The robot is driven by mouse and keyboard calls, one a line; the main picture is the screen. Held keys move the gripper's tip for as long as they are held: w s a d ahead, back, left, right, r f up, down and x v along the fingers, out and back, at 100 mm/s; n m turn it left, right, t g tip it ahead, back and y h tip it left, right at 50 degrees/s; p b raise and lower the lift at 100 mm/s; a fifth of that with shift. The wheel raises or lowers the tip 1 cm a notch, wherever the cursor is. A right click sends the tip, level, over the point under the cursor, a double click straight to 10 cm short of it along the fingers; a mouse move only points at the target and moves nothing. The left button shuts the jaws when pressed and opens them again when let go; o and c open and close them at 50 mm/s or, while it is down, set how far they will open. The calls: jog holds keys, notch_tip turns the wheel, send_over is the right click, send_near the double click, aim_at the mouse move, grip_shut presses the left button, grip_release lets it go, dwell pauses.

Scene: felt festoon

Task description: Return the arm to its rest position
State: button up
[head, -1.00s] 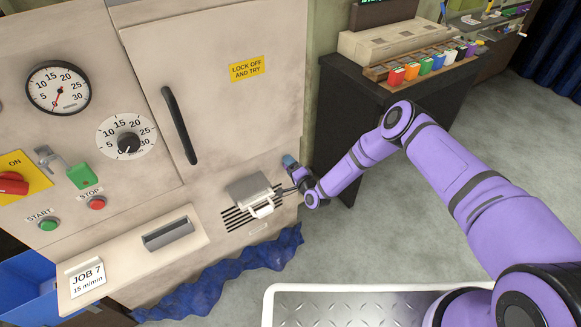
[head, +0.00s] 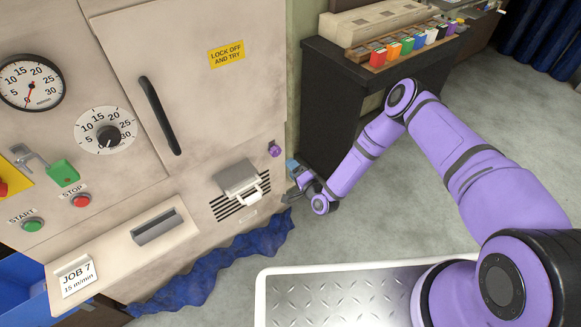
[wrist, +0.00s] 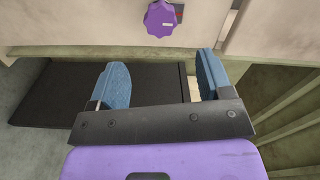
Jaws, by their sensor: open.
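My purple arm reaches out from the lower right in the head view and bends down at its elbow. My gripper (head: 291,170) is at the end of it, just right of the machine cabinet's right edge. In the wrist view my gripper (wrist: 160,85) shows two blue fingers spread wide apart, with nothing between them. A purple knob (wrist: 160,18) on the cabinet front lies beyond the fingers, apart from them. The knob also shows in the head view (head: 274,149), left of and above the gripper.
A dark bench (head: 335,95) with several coloured boxes stands behind my arm. A metal tread plate (head: 340,295) is at the front. Grey floor is open at right.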

dwell(0.4)
jog(key=w+d+r+n+g+h, duration=0.1)
jog(key=w+d+r+n+g, duration=0.3)
jog(key=r, duration=0.6)
jog(key=w+d+r+n+h, duration=0.1)
jog(key=w+r+n, duration=0.2)
jog(key=w+r, duration=0.5)
jog(key=s+d+r+n+g+h, duration=0.1)
jog(key=s+d+r, duration=0.15)
jog(key=r, duration=0.65)
jog(key=s+d+r+h, duration=0.2)
jog(key=d+r, duration=0.2)
jog(key=r, duration=0.4)
jog(key=s+d+r+n+g+h, duration=0.1)
jog(key=s+d+r, duration=0.15)
jog(key=r, duration=0.65)
jog(key=s+d+r+g+h, duration=0.15)
jog(key=s+d+r, duration=0.25)
jog(key=s+r, duration=0.4)
jog(key=s+d+r+h, duration=0.3)
jog(key=s+d+r, duration=0.1)
jog(key=s+r, duration=0.3)
jog(key=s+d+r+g, duration=0.1)
jog(key=s+d+r, duration=0.1)
jog(key=s, duration=1.1)
jog(key=s+d+r+g, duration=0.1)
jog(key=s+d+r, duration=0.1)
jog(key=s, duration=1.1)
jog(key=shift+r, duration=0.35)
